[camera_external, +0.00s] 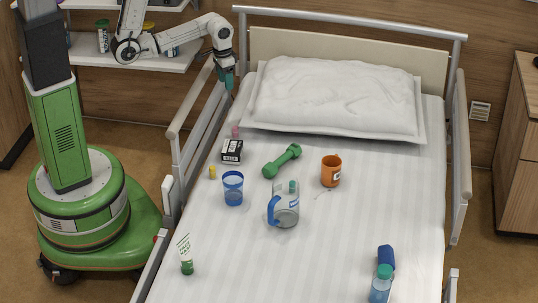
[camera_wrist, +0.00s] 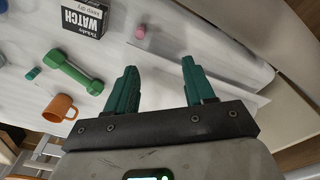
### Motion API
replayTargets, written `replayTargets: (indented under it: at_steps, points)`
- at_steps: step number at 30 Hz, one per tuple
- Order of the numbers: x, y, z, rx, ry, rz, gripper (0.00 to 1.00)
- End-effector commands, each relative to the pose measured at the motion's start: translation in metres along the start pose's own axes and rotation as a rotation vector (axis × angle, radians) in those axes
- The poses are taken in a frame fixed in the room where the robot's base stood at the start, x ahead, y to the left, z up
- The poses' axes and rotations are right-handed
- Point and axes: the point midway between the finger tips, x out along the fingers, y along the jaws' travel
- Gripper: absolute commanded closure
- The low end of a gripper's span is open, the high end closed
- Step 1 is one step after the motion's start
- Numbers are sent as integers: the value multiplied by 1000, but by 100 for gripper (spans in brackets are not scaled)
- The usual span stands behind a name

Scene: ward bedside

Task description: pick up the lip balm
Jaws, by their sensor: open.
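A small pink cylinder, which looks like the lip balm (camera_external: 235,131), stands on the white bed sheet near the left edge, just behind a black-and-white box. In the wrist view the pink lip balm (camera_wrist: 140,32) is at the top centre, beyond the fingertips. My gripper (camera_external: 229,89) hangs above the left side of the bed by the pillow's left end, farther back than the lip balm and apart from it. In the wrist view my gripper's (camera_wrist: 159,66) two green fingers are spread with nothing between them.
The box (camera_external: 232,151) stands close in front of the lip balm. A green dumbbell (camera_external: 282,161), orange mug (camera_external: 331,171), blue cup (camera_external: 233,188), jug (camera_external: 285,208) and small yellow item (camera_external: 212,172) are nearby. The pillow (camera_external: 335,95) and left bed rail (camera_external: 195,120) flank my gripper.

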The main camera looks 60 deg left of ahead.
Motion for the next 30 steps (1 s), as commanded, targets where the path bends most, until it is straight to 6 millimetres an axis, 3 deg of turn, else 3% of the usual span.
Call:
replayTargets:
  at_steps: [6, 12, 24, 30]
  points:
    - [48, 30, -13, 148, -42, 1, 47]
    - [76, 47, -13, 212, -61, 3, 47]
    - [130, 49, -9, 219, -64, 3, 47]
    - [142, 48, -7, 219, -65, 3, 47]
